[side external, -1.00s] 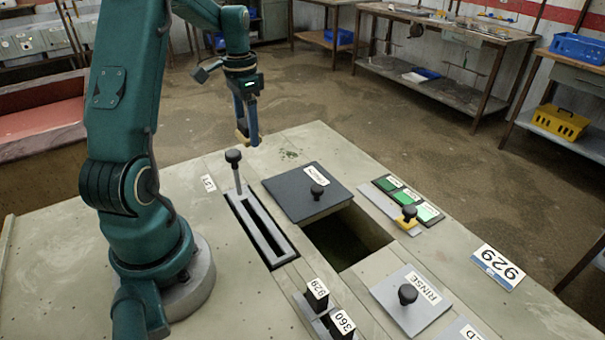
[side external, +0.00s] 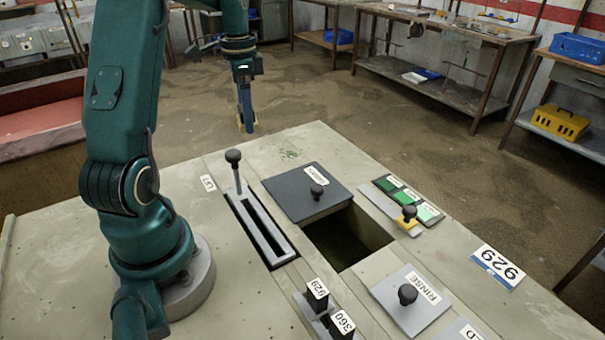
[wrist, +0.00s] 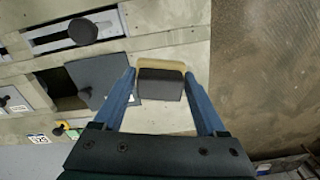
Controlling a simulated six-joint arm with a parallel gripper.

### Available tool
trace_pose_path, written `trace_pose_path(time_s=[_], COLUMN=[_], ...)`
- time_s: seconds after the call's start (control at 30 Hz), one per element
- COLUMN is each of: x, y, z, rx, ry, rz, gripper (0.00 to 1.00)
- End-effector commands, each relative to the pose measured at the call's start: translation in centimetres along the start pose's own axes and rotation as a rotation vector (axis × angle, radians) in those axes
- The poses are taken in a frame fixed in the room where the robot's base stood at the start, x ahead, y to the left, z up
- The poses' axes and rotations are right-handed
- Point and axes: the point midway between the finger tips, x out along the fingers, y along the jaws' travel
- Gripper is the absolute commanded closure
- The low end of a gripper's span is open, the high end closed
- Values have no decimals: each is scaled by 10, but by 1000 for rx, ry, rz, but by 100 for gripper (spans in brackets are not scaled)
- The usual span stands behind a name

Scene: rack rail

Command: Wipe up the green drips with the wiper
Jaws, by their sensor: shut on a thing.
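My gripper (side external: 246,129) is shut on the wiper, a dark block with a tan pad along one edge. The green drips (side external: 288,154) are a small patch of dark green specks on the pale bench top, beyond the dark square lid. The gripper and wiper are to the left of the drips and appear raised above the bench. I cannot make out the drips in the wrist view.
A slotted lever (side external: 233,157) stands upright at the left of the dark knobbed lid (side external: 305,192). An open rectangular well (side external: 348,238) lies in front of the lid. Green tiles and a yellow-based knob (side external: 408,214) are at right. The bench's far edge is close to the gripper.

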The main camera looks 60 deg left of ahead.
Motion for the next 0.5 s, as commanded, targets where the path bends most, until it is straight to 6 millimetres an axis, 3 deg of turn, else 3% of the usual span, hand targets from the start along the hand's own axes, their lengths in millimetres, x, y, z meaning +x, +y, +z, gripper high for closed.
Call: trace_pose_path(time_s=[0.17, 0.5], x=[-3, 8], y=[-7, 0], z=[-18, -78], rx=[384, 1143], ry=[4, 2], rz=[-11, -17], gripper=[71, 71])
